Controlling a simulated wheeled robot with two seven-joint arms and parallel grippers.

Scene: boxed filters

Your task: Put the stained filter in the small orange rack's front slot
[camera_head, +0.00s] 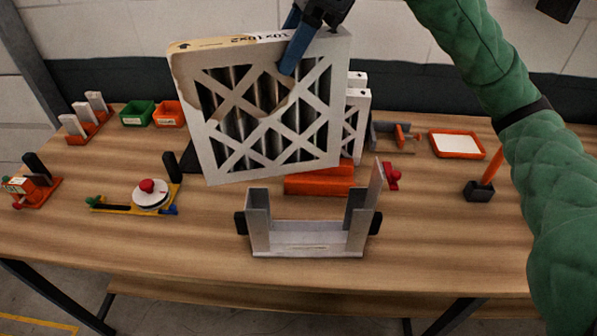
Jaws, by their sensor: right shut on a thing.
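The stained filter (215,160) is a white square frame with a lattice face, a brown stain at its upper left and printing on its top edge. My right gripper (290,62) is shut on its top edge and holds it upright, slightly tilted, in front of the orange rack. One blue finger shows on the front face; the other is hidden behind. The small orange rack (318,184) shows only at its low front part; the held filter covers the rest, slots included. Other white filters (358,115) stand behind at the right, partly hidden. My left gripper is out of view.
A grey U-shaped holder (308,240) with black side knobs stands in front of the rack. Around are a red-knobbed gauge (150,196), green bin (138,114), orange bin (168,114), orange tray (457,145) and black block (479,192).

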